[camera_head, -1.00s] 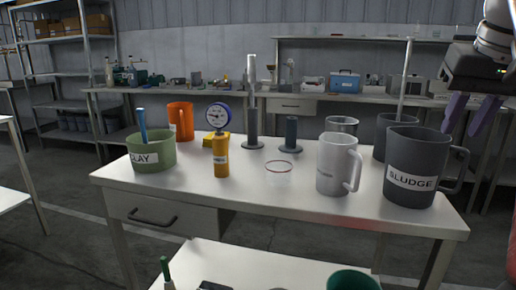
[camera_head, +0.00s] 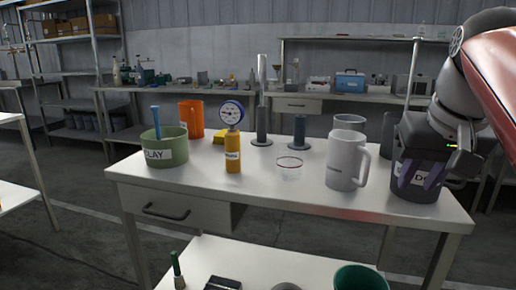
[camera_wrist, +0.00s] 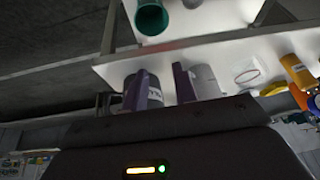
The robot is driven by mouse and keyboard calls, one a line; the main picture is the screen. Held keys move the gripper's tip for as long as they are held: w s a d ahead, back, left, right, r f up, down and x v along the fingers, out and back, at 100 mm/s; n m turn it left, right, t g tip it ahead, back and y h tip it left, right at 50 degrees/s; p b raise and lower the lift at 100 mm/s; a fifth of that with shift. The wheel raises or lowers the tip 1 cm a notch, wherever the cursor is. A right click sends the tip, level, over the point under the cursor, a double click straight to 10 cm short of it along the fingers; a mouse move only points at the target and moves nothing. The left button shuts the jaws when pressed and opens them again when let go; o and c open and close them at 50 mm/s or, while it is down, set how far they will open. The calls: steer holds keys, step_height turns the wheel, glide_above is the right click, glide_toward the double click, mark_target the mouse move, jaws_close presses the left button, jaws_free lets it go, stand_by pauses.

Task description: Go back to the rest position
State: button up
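My gripper (camera_head: 420,173) is at the right of the head view, in front of the dark grey SLUDGE jug (camera_head: 412,190) and hiding most of it. Its two purple fingers are apart, with nothing seen between them. In the wrist view the fingers (camera_wrist: 162,86) also stand apart with a gap between them. The wrist view looks tilted over, with the table at the top. My arm comes in from the right edge of the head view.
The white table (camera_head: 270,205) holds a light grey jug (camera_head: 345,160), a green CLAY pot (camera_head: 166,150), a yellow gauge device (camera_head: 232,150), an orange jug (camera_head: 190,118), a glass dish (camera_head: 289,168) and grey cylinders. A lower shelf (camera_head: 250,262) holds a green cup (camera_head: 358,278).

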steer(key=s+a+f, duration=0.3)
steer(key=f, duration=0.5)
steer(key=s+a+f+n, duration=0.1)
steer(key=s+a+f, duration=0.2)
steer(key=f, duration=0.5)
steer(key=s+a+f+n, duration=0.1)
steer(key=s+a+f, duration=0.2)
steer(key=f, duration=0.5)
steer(key=shift+a+f+t+y, duration=0.3)
steer(key=shift+a+f, duration=0.1)
